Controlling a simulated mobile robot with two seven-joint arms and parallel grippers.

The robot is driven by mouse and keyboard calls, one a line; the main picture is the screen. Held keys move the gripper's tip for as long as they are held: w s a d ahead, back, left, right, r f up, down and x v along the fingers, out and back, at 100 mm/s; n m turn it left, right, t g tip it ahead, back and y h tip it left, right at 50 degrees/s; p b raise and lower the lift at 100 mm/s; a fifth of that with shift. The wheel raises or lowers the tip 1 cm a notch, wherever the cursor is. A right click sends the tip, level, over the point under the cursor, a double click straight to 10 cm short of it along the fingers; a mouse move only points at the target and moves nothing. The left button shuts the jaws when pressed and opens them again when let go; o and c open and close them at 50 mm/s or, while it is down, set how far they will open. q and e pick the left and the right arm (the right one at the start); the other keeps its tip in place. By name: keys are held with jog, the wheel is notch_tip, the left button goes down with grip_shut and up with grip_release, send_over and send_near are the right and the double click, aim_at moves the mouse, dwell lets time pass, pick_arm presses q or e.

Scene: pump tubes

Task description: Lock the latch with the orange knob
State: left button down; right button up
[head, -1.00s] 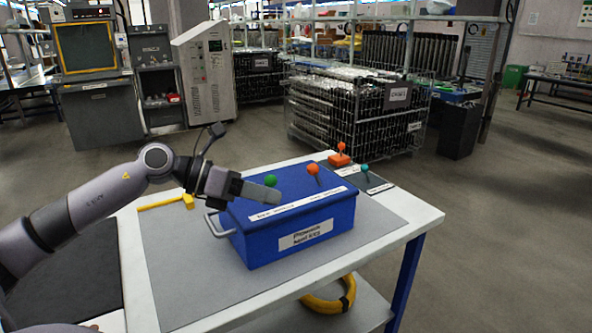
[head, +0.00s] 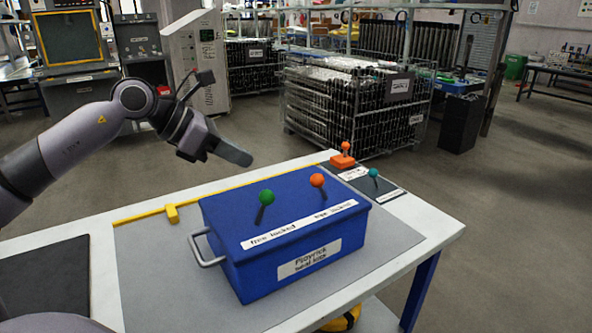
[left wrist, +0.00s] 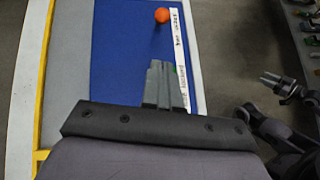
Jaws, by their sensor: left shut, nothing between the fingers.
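The orange ball knob (head: 317,180) stands on a thin lever on top of the blue box (head: 225,262). Its lever leans to the left, toward the "free" end of its label. It also shows in the left wrist view (left wrist: 162,15), beyond my fingertips. A green knob (head: 267,197) on the same lid leans to the right. My left gripper (head: 240,155) is shut and empty, above and behind the box's left part, apart from both knobs. In the left wrist view, its fingers (left wrist: 165,88) largely hide the green knob. A dark gripper, seemingly my right (left wrist: 270,79), shows at the right there; its jaws are unclear.
A second orange knob on an orange base (head: 343,160) and a teal knob (head: 374,173) stand at the table's back right. The grey mat (head: 160,290) in front is clear.

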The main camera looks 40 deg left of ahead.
pick_arm(q)
jog(key=shift+a, duration=0.1)
pick_arm(e)
jog(key=shift+a, duration=0.1)
jog(key=shift+f, duration=0.1)
pick_arm(q)
jog(key=shift+w, duration=0.15)
jog(key=p, duration=0.5)
send_near(320, 189)
jog(key=shift+w+d+f, duration=0.25)
jog(key=shift+w+f, duration=0.3)
jog(key=shift+f, duration=0.2)
jog(key=shift+w+d+f, duration=0.2)
jog(key=shift+w+d, duration=0.1)
jog(key=shift+w, duration=0.2)
jog(key=shift+w+d+f, duration=0.1)
jog(key=shift+w+d, duration=0.05)
jog(key=shift+w, duration=0.05)
pick_arm(e)
jog(key=r, duration=0.2)
jog(key=d+r, duration=0.1)
jog(key=shift+s+r, duration=0.1)
jog(key=shift+s, duration=0.3)
